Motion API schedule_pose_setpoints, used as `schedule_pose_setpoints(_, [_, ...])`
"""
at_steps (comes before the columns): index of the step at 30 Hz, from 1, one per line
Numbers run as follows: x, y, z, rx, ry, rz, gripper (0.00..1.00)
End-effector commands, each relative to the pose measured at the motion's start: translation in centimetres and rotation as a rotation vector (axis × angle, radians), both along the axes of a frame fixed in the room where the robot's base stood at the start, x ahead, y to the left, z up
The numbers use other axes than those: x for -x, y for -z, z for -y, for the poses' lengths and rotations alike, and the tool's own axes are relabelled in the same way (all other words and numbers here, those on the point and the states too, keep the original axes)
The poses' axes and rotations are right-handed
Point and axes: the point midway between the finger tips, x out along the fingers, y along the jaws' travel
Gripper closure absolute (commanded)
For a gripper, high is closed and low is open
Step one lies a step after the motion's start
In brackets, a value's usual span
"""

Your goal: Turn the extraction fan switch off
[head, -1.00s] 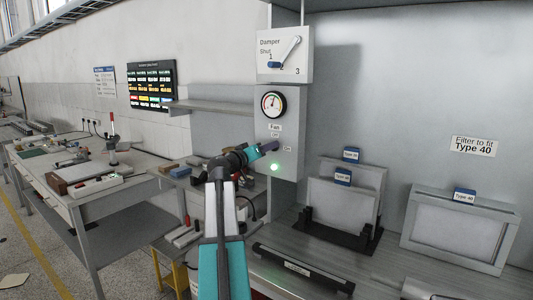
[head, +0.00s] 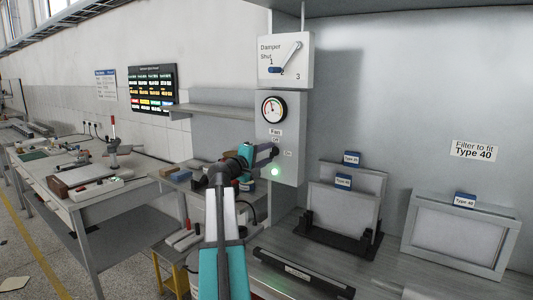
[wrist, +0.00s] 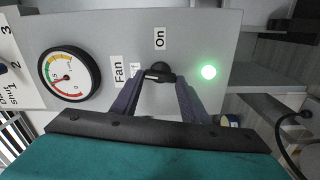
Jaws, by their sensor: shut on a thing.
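The fan switch (wrist: 162,71) is a small black knob with a short lever on the grey control panel (head: 290,122). My gripper (wrist: 160,80) is shut on it, with one purple finger on each side. In the head view my gripper (head: 266,153) reaches the panel from the left, and the switch (head: 275,152) shows at its tip. The green lamp (wrist: 208,72) is lit.
A round gauge (head: 271,108) and a damper box (head: 285,57) sit above the switch. Framed filters (head: 343,208) stand on the bench to the right. A small shelf (head: 208,110) juts out left of the panel. A black cable (wrist: 285,130) hangs nearby.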

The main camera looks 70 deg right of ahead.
Motion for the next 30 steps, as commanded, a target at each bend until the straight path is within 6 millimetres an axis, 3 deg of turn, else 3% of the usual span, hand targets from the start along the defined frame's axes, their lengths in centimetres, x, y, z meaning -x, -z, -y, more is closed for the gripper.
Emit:
schedule_pose_setpoints(9, [-0.13, -0.17, 0.07, -0.034, -0.003, -0.146, 0.82])
schedule_pose_setpoints(24, [-0.14, -0.13, 0.07, -0.04, -0.003, -0.174, 0.82])
schedule_pose_setpoints(25, [-0.14, -0.13, 0.07, -0.04, -0.003, -0.174, 0.58])
schedule_pose_setpoints(28, [-0.11, -0.09, 0.06, -0.041, -0.002, -0.171, 0.41])
schedule_pose_setpoints(30, [-0.09, -0.06, 0.06, -0.042, -0.003, -0.171, 0.41])
